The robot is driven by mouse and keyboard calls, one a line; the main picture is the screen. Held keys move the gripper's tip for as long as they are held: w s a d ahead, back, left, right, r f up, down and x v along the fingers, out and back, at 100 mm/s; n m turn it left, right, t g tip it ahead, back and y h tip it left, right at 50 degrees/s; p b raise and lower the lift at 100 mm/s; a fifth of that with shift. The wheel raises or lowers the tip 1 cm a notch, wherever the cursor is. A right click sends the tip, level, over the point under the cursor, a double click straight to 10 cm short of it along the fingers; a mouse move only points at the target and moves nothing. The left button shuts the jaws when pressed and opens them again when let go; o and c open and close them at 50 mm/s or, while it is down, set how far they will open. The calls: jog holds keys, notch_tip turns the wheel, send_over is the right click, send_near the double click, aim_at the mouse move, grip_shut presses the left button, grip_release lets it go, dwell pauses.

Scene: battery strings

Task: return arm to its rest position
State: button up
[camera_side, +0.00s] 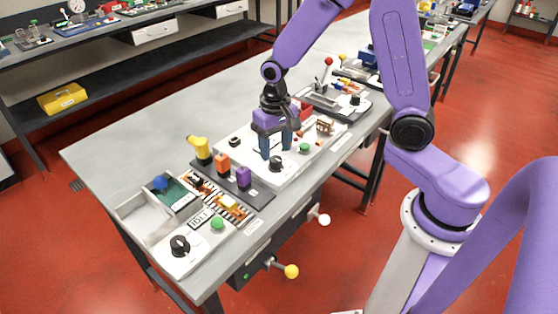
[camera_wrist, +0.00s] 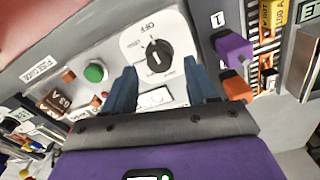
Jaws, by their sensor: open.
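My gripper (camera_side: 275,143) is purple with two dark blue fingers. In the side view it points down over the white panel (camera_side: 236,158) in the middle of the bench. In the wrist view the gripper (camera_wrist: 162,92) shows its fingers spread apart with nothing held between them. A black rotary knob (camera_wrist: 157,58) with an OFF mark lies beyond the fingertips; the knob (camera_side: 276,163) is also close to the fingers in the side view. I cannot tell whether the fingers touch the panel.
A green button (camera_wrist: 95,73) is beside the knob. Yellow (camera_side: 201,149), orange (camera_side: 222,163) and purple (camera_side: 243,177) upright pieces stand left of my gripper. A grey tray (camera_side: 147,226) sits at the bench's near left end.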

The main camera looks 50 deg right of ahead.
jog(key=s+r+n, duration=0.4)
jog(key=s+n, duration=0.3)
jog(key=s, duration=0.4)
jog(key=s+a+r+n, duration=0.1)
jog(key=s+r+n, duration=0.4)
jog(key=s+n, duration=0.3)
jog(key=s, duration=0.4)
jog(key=shift+s+a, duration=0.15)
jog(key=shift+s, duration=0.1)
